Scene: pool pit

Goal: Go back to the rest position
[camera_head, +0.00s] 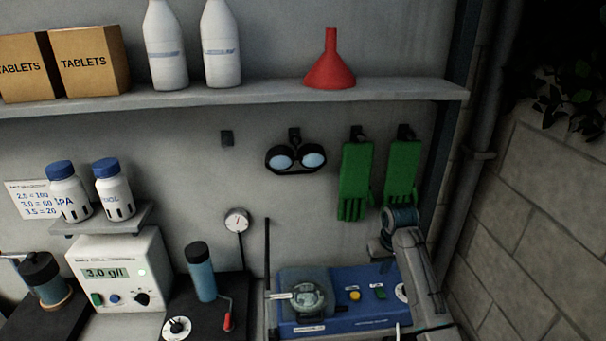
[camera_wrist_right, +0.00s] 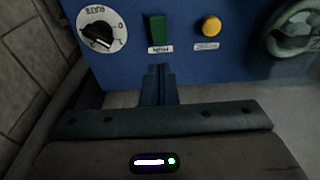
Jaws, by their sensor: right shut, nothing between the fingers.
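My right arm comes in at the lower right of the head view. Its gripper (camera_head: 386,264) points down over the right part of a blue machine (camera_head: 340,318). In the right wrist view the fingers (camera_wrist_right: 158,72) are shut together with nothing between them. They lie in front of the machine's blue panel (camera_wrist_right: 185,65), just below a green switch (camera_wrist_right: 158,29). I cannot tell whether they touch the panel. My left gripper is not in view.
The machine carries a yellow button (camera_head: 355,295), a dial (camera_wrist_right: 100,30) and a clear round vessel (camera_head: 306,297). Green gloves (camera_head: 355,180) and goggles (camera_head: 296,158) hang behind. A shelf (camera_head: 400,90) runs above, and a block wall (camera_head: 540,220) stands at the right.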

